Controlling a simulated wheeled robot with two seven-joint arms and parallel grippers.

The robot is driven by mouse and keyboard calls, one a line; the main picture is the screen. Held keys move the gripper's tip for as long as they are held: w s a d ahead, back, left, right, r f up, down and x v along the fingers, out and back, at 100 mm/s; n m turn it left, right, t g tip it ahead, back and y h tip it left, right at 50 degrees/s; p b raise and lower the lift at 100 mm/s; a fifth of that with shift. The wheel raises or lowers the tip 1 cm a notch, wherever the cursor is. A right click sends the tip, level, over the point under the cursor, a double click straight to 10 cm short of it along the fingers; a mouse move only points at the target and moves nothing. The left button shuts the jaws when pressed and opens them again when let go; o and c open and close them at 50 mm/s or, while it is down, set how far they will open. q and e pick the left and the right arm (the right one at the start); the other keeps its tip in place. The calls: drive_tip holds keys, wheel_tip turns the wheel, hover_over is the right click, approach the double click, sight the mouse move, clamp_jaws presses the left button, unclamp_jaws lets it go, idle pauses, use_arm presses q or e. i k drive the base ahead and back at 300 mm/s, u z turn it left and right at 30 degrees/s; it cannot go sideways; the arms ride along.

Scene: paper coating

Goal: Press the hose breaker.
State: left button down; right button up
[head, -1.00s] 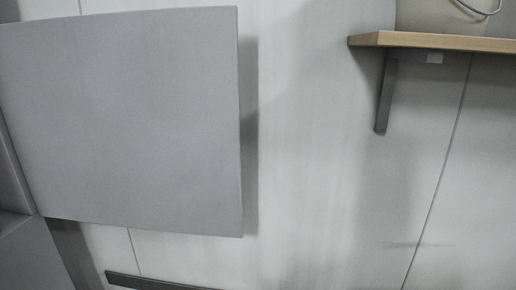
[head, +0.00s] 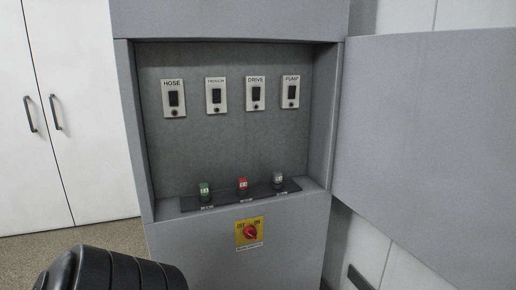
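The hose breaker (head: 173,98) is a small white plate marked HOSE with a dark switch. It is the leftmost in a row of similar breakers on the back wall of an open grey cabinet (head: 225,150) in the head view. The plates beside it (head: 216,95) (head: 256,93) (head: 290,92) have the same form; two of them read DRIVE and PUMP. A black ribbed part of my own arm shows at the bottom left, below the cabinet opening. Neither gripper's fingers are in view.
The grey cabinet door (head: 430,140) stands open to the right. A ledge holds green (head: 205,192), red (head: 242,186) and grey (head: 278,180) knobs. Below is a red rotary switch on a yellow plate (head: 250,232). White doors with dark handles (head: 70,120) stand at left. Floor (head: 60,250) shows at lower left.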

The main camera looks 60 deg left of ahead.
sight(173, 95)
drive_tip(key=u, duration=2.05)
